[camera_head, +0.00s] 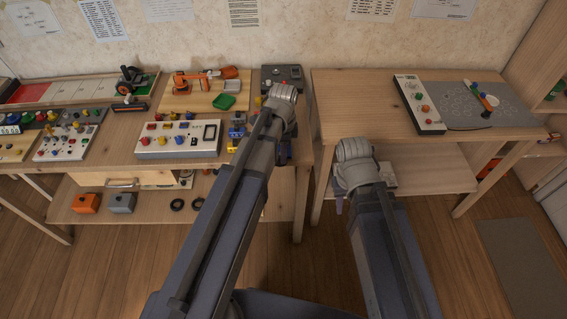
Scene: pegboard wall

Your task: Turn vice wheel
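No part is clearly recognisable as a vice wheel. A black device with a round wheel-like part (130,80) stands at the back left of the left table. An orange clamp-like tool (205,77) lies on a wooden board to its right; I cannot tell which is the vice. My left gripper (284,154) is at the left table's right end, mostly hidden behind my own arm. My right gripper (339,197) is low by the right table's front left corner, partly hidden by my wrist. Both are well to the right of these devices. Their fingers are not clear.
The right table (352,98) has bare wood at left, with a panel (419,104) and grey mat (462,106). A narrow gap separates the tables.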

